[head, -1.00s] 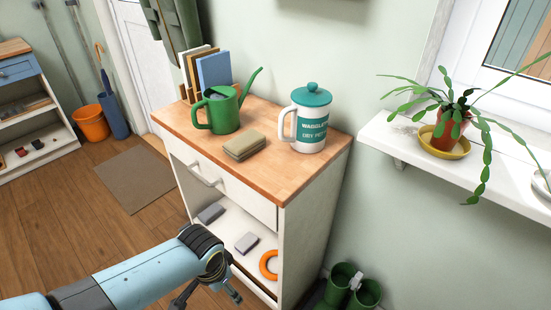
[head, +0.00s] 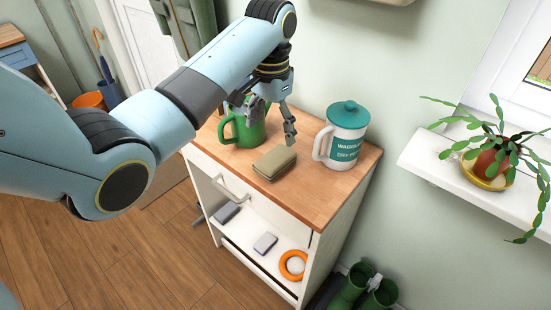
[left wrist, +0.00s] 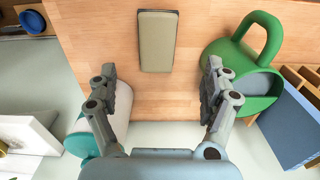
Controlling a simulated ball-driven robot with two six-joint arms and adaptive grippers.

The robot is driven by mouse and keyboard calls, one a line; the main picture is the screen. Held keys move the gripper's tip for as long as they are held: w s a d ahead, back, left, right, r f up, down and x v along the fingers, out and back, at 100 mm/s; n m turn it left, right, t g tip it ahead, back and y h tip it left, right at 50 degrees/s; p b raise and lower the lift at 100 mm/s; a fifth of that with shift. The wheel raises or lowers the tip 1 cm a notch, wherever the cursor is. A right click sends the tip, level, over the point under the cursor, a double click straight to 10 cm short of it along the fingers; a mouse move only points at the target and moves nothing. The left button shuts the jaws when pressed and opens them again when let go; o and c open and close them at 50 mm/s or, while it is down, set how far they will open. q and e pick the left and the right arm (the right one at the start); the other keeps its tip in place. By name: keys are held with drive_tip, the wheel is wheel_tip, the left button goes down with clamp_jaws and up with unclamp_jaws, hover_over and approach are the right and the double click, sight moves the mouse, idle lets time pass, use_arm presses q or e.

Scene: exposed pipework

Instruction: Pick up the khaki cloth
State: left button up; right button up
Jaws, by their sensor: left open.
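The khaki cloth (head: 275,163) is a folded, flat block lying on the wooden top of the cabinet. It also shows in the left wrist view (left wrist: 157,41), at the top middle, beyond and between my fingers. My left gripper (head: 268,122) is open and empty above the cabinet top, just behind the cloth in the head view. In the left wrist view its two fingertips (left wrist: 158,78) stand wide apart, not touching the cloth. My right gripper is not in view.
The cabinet top (head: 310,195) is clear at the front. A plant (head: 490,165) sits on the sill.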

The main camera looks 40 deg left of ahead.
sight(273, 159)
use_arm(q)
drive_tip(key=f, duration=1)
drive_tip(key=shift+d+f, duration=0.1)
drive_tip(key=shift+d, duration=0.1)
drive_tip(key=shift+s, duration=0.1)
drive_tip(key=c, duration=1.2)
drive_tip(key=shift+o, duration=0.2)
wheel_tip(273, 159, up, 10)
drive_tip(key=shift+r, duration=0.1)
drive_tip(key=o, duration=0.5)
drive_tip(key=c, duration=0.4)
drive_tip(key=shift+c, duration=0.4)
